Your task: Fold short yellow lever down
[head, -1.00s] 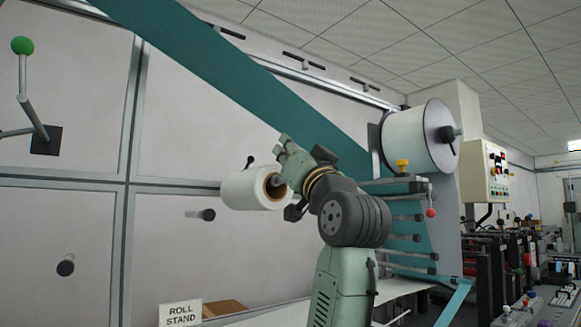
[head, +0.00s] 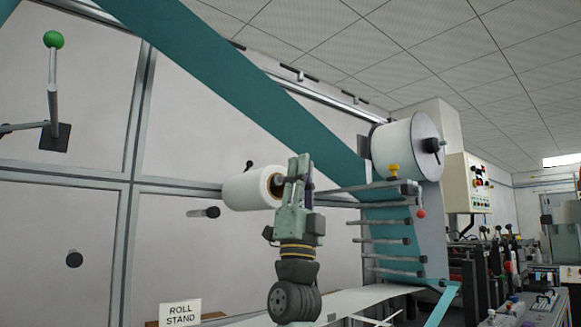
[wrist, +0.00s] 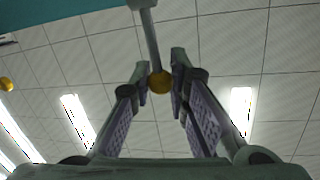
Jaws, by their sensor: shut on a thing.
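A short grey lever with a yellow ball knob (wrist: 160,82) hangs into the top middle of the wrist view. The knob sits between the fingertips of my gripper (wrist: 160,76), which is shut on it. In the head view my gripper (head: 300,165) points upward at the right end of a white roll (head: 250,189). The held knob cannot be made out there, hidden by the fingers. A second yellow knob (wrist: 6,84) shows at the left edge of the wrist view.
A larger white roll (head: 405,146) stands to the right, with a yellow knob (head: 393,170) and a red ball (head: 421,213) below it. A teal web (head: 230,75) runs diagonally overhead. A green-knobbed lever (head: 53,40) is far left.

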